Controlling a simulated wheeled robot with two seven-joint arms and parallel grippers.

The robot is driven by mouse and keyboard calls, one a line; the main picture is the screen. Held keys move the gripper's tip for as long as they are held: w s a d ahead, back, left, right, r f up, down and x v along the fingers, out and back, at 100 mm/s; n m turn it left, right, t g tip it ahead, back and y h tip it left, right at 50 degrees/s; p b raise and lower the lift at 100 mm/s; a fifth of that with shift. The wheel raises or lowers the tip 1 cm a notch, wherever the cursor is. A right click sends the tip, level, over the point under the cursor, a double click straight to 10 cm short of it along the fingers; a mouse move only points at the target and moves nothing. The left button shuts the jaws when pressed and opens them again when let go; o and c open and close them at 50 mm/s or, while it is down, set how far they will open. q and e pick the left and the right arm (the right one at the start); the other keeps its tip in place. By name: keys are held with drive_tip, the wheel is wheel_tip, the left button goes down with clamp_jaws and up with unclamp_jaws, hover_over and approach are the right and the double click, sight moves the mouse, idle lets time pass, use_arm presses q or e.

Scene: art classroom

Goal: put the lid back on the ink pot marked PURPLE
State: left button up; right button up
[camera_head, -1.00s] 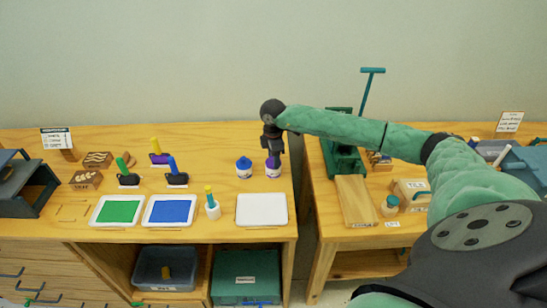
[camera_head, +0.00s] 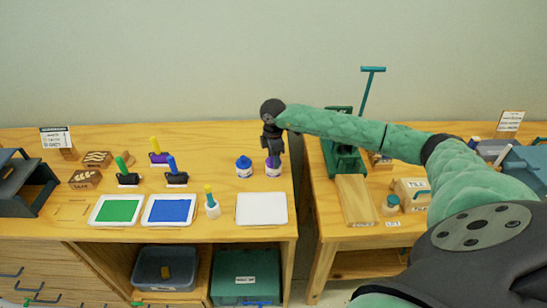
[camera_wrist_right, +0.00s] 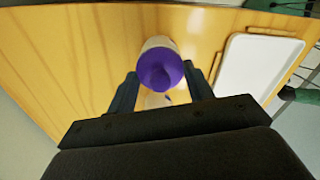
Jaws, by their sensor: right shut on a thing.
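The ink pot (camera_head: 273,172) is a small white pot with a label near the right end of the left table. Its label is too small to read. A purple lid (camera_head: 273,160) is at its mouth, below my right gripper (camera_head: 273,150). In the right wrist view the purple lid (camera_wrist_right: 160,70) lies between the two fingers of my right gripper (camera_wrist_right: 161,88), which is shut on it. The pale pot body (camera_wrist_right: 158,43) shows just past the lid. I cannot tell whether the lid is fully seated. My left gripper is out of view.
A second ink pot with a blue lid (camera_head: 244,166) stands close on the left. A white tray (camera_head: 262,209) lies in front. Green (camera_head: 116,210) and blue (camera_head: 169,210) ink pads, a glue-like bottle (camera_head: 212,206) and several stamps are further left. A gap separates the right table (camera_head: 330,215).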

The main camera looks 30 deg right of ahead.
drive_tip(key=o, duration=1.5)
drive_tip(key=shift+r, duration=0.2)
drive_tip(key=shift+r+p, duration=1.35)
drive_tip(key=shift+r, duration=2)
clamp_jaws()
drive_tip(key=shift+f+b, duration=1.25)
drive_tip(key=shift+f, duration=0.85)
